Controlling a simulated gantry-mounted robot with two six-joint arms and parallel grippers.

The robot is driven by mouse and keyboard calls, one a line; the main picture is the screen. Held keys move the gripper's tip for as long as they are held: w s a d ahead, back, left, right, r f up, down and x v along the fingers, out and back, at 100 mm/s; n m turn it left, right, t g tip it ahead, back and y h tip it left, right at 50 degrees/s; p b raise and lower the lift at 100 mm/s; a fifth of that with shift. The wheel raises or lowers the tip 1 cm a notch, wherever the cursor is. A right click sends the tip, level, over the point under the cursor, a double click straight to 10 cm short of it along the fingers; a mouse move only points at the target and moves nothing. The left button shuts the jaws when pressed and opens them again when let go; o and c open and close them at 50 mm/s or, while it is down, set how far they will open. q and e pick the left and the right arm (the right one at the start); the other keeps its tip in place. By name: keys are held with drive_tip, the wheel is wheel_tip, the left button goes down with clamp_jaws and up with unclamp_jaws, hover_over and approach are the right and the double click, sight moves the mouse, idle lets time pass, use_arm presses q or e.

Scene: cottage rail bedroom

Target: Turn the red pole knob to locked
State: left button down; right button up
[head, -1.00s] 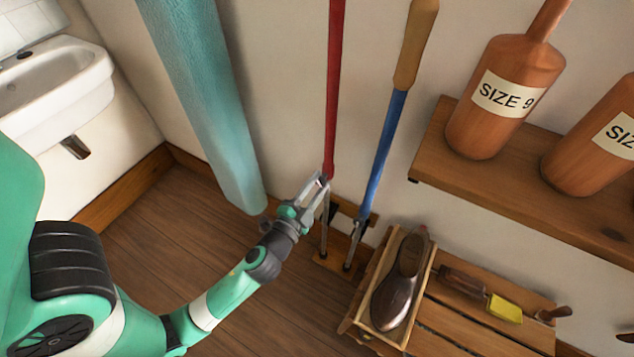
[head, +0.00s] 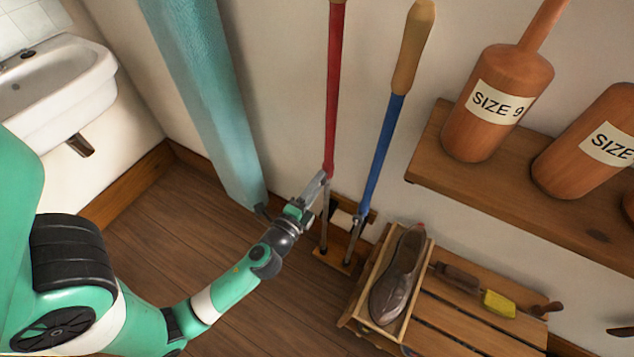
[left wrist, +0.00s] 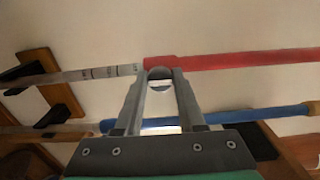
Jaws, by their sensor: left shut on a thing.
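The red pole (head: 332,95) stands upright near the wall, with a thinner grey shaft (head: 324,225) below its red part. In the left wrist view, the red pole (left wrist: 235,60) runs to the right from a slightly thicker red collar, the knob (left wrist: 160,62). The grey shaft there carries dark marks (left wrist: 105,72). My left gripper (head: 323,177) is shut on the knob at the red part's lower end; its fingertips (left wrist: 160,74) show there in the wrist view. The fingers partly hide the knob, and I cannot read the marks. My right gripper is out of view.
A blue pole (head: 382,150) with a wooden grip stands just right of the red one. A wooden rack (head: 367,216) is behind the shafts. A teal hanging column (head: 205,100) is left. A slatted bench (head: 450,335) with a shoe (head: 398,275) and a shelf (head: 500,195) are right.

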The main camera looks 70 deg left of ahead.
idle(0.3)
use_arm(q)
drive_tip(key=c, duration=0.5)
unclamp_jaws()
drive_tip(key=shift+b+v, duration=0.9)
drive_tip(key=shift+v, duration=4.95)
drive_tip(key=shift+r, duration=0.1)
